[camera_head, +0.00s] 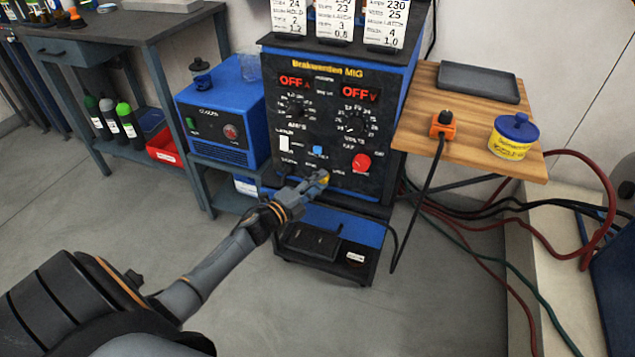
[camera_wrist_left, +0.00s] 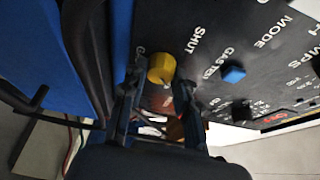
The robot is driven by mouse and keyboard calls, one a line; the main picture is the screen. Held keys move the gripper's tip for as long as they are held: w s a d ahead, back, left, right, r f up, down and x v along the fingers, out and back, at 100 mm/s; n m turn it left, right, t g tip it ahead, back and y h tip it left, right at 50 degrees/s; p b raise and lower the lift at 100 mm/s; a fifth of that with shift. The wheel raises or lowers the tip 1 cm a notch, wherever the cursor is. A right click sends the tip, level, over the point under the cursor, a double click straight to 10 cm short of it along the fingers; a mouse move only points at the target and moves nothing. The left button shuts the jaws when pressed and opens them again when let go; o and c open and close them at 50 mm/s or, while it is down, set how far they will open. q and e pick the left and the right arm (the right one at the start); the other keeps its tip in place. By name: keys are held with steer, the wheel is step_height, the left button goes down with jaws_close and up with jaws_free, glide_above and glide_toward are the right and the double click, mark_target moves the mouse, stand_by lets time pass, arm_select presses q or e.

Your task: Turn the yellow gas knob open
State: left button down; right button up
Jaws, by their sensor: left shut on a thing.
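The yellow gas knob (camera_wrist_left: 160,68) sits low on the black front panel of the welder (camera_head: 375,150). In the wrist view it lies between the fingertips of my left gripper (camera_wrist_left: 157,85), with the word SHUT printed on the panel near it. In the head view my left gripper (camera_head: 320,181) reaches to the bottom of the panel, and only a bit of yellow shows at its fingertips. The left gripper is shut on the knob. I cannot tell the knob's exact turn angle. My right gripper is not in view.
A blue square button (camera_wrist_left: 233,74) is close beside the knob. A red knob (camera_head: 361,163) is on the same panel. A blue cooler box (camera_head: 223,115) stands left of the welder. A wooden shelf (camera_head: 470,140) is on the right, with hoses (camera_head: 490,215) below it.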

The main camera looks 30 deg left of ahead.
arm_select(q)
steer(key=c, duration=1)
jaws_free()
steer(key=s+a, duration=0.1)
steer(key=s, duration=1.1)
steer(key=shift+a, duration=0.4)
steer(key=shift+w, duration=0.1)
